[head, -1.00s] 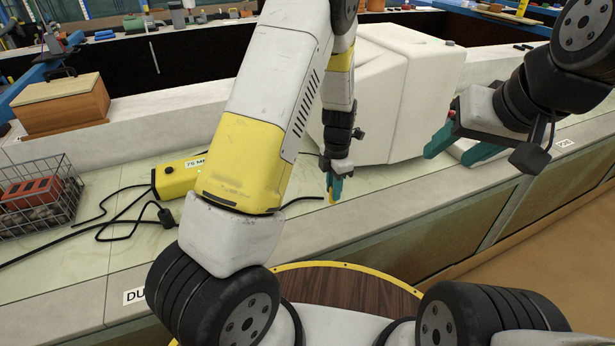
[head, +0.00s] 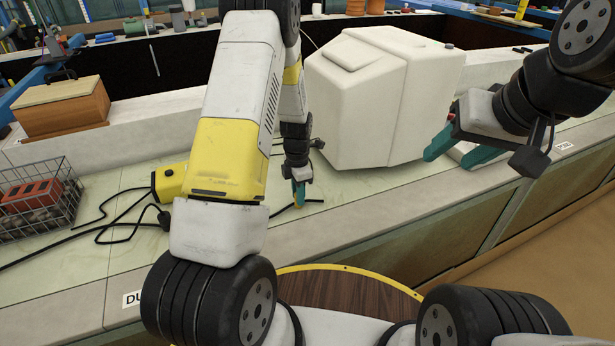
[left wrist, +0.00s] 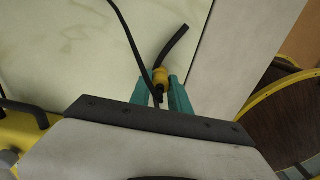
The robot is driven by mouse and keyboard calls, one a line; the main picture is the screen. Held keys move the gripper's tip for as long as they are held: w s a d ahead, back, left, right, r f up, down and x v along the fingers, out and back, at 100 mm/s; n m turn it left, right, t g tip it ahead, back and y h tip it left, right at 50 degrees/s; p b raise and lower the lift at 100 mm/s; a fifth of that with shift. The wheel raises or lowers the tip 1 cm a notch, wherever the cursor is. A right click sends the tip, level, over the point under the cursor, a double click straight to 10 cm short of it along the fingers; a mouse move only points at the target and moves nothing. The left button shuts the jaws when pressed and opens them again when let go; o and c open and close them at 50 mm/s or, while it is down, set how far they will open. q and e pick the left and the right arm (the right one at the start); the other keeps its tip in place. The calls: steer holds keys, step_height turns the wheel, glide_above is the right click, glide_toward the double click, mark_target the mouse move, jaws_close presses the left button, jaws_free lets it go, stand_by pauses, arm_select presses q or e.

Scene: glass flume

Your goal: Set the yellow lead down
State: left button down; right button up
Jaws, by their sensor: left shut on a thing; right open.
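The yellow lead is a black cable with a yellow collar (left wrist: 161,77), seen in the left wrist view between two teal fingertips. My left gripper (head: 299,193) is shut on this collar, low over the pale bench top (head: 345,190). A short black cable end sticks out beyond the fingers, and the cable runs off the other side. I cannot tell whether the lead touches the bench. My right gripper (head: 455,150) is open and empty, at the right beside the white block.
A yellow box (head: 170,182) with black cable (head: 115,222) lies on the bench, partly behind my left arm. A wire basket (head: 40,200) stands at the far left. A large white block (head: 375,95) stands behind. The bench right of my left gripper is clear.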

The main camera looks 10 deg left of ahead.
arm_select(q)
steer(key=c, duration=1.2)
jaws_free()
steer(key=shift+f, duration=0.1)
steer(key=shift+c, duration=0.2)
steer(key=s+r+m+t+h, duration=0.1)
steer(key=s+r+m, duration=0.2)
steer(key=r, duration=0.6)
steer(key=s+d+r+m+t, duration=0.1)
steer(key=s+r+m, duration=0.25)
steer(key=r, duration=0.65)
steer(key=s+r+m+t+h, duration=0.15)
steer(key=r+m, duration=0.25)
steer(key=r, duration=0.5)
steer(key=s+r+m+t, duration=0.1)
steer(key=s+r+m, duration=0.3)
steer(key=s+m, duration=0.3)
steer(key=s+d+r+m+t, duration=0.1)
steer(key=s+r+m, duration=0.3)
steer(key=s+m, duration=0.4)
steer(key=shift+s+t, duration=0.35)
steer(key=shift+s, duration=0.3)
steer(key=shift+d, duration=0.1)
